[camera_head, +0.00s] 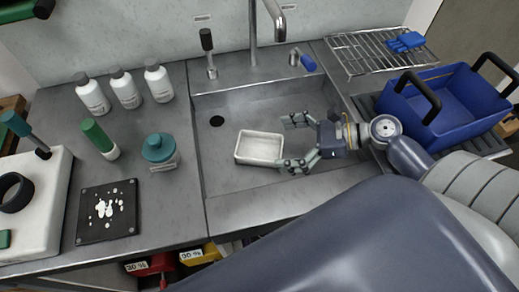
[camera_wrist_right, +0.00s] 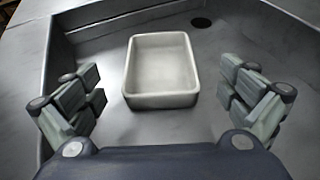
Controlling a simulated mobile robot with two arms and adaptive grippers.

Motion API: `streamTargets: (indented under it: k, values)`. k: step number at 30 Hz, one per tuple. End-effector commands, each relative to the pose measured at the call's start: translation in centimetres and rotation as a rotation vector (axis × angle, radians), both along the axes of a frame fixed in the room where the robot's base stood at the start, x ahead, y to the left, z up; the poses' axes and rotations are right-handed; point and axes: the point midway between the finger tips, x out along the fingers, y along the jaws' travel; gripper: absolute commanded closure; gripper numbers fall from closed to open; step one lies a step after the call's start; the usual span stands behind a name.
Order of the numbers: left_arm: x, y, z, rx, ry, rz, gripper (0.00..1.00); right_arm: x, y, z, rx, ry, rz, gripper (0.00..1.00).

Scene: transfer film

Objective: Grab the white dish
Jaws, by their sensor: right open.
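The white dish (camera_head: 260,148) is a small, empty rectangular tray in the steel sink (camera_head: 226,183). My right gripper (camera_head: 283,144) is open and empty, coming from the right, with its fingertips close to the dish's right end. In the right wrist view, the dish (camera_wrist_right: 161,72) lies ahead, between and beyond the two open fingers (camera_wrist_right: 162,90). I see no clear contact between fingers and dish. My left gripper is not in view.
The drain hole (camera_head: 217,121) is left of the dish. The faucet (camera_head: 274,14) rises behind the sink. A blue crate (camera_head: 455,100) and a wire rack (camera_head: 365,52) stand right. White bottles (camera_head: 92,95) and a teal-lidded jar (camera_head: 160,150) stand left.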

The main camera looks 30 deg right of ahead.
Motion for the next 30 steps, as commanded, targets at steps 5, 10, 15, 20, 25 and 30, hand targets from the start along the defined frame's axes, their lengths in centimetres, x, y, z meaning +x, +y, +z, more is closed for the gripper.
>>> streamTargets:
  k: [5, 10, 15, 20, 25, 30]
  values:
    - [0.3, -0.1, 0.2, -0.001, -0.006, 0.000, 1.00, 0.6, 0.7, -0.2, 0.000, -0.001, 0.000, 0.02]
    - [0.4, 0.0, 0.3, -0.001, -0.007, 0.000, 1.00, 1.7, 2.1, -0.8, 0.000, -0.003, 0.000, 0.02]
    - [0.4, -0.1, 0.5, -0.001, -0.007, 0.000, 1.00, 3.0, 4.0, -1.8, -0.001, -0.002, 0.000, 0.02]
    - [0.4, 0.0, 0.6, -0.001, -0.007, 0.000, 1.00, 3.7, 4.8, -2.3, -0.002, -0.001, -0.001, 0.02]
    - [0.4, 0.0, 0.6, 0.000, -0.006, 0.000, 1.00, 3.7, 4.9, -2.4, -0.003, -0.001, 0.000, 0.02]
    - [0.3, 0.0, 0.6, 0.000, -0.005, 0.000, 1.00, 3.7, 4.9, -2.4, -0.003, -0.001, 0.000, 0.24]
